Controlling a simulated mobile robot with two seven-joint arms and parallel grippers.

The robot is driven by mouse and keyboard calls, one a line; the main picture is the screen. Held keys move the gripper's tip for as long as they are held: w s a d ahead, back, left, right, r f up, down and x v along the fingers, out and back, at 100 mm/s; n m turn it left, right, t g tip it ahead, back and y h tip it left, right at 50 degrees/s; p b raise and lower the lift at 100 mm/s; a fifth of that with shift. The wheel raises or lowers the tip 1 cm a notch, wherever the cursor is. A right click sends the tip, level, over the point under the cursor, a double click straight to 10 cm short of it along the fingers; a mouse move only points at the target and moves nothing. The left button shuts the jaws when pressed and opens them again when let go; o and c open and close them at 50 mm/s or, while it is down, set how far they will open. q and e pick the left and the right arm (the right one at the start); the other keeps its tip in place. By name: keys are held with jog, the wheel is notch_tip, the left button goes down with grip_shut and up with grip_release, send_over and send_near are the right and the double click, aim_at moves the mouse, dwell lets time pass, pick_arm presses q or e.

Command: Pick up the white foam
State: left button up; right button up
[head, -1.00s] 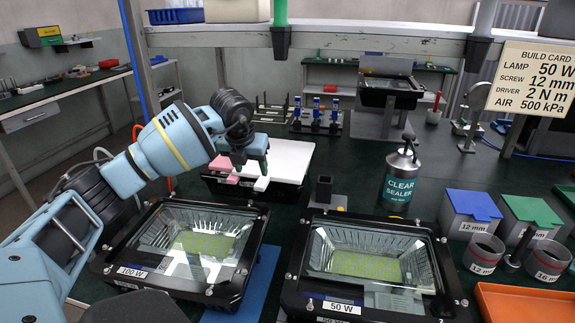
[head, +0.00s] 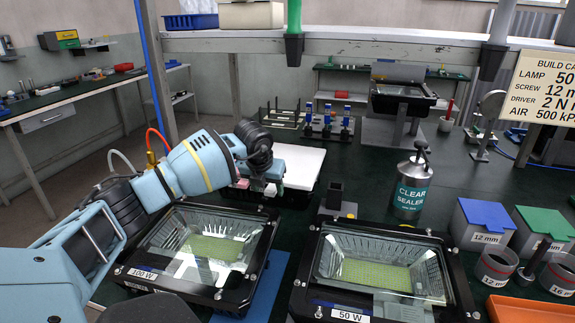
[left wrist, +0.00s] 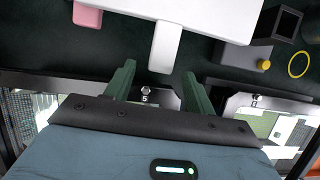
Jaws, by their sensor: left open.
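In the left wrist view the white foam (left wrist: 200,15) has a narrow tongue pointing down toward my fingers. My left gripper (head: 262,190) is over the near left side of the foam, where its arm hides part of it. In the left wrist view its green fingers (left wrist: 160,88) are open, with nothing between them, and the tongue's end lies just beyond and between them. My right gripper is not in view.
A pink piece (left wrist: 88,15) lies left of the foam. The 100 W housing (head: 140,273) and the 50 W housing (head: 300,300) stand in front. A grey block with a dark square post (head: 335,200) and a clear sealer bottle (head: 410,190) stand to the right.

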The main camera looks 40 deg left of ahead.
pick_arm(q)
jog(key=shift+w+a+f, duration=0.1)
jog(key=shift+w+f, duration=0.05)
jog(key=shift+f, duration=0.3)
jog(key=c, duration=1.1)
jog(key=shift+o, duration=0.2)
jog(key=shift+r, duration=0.1)
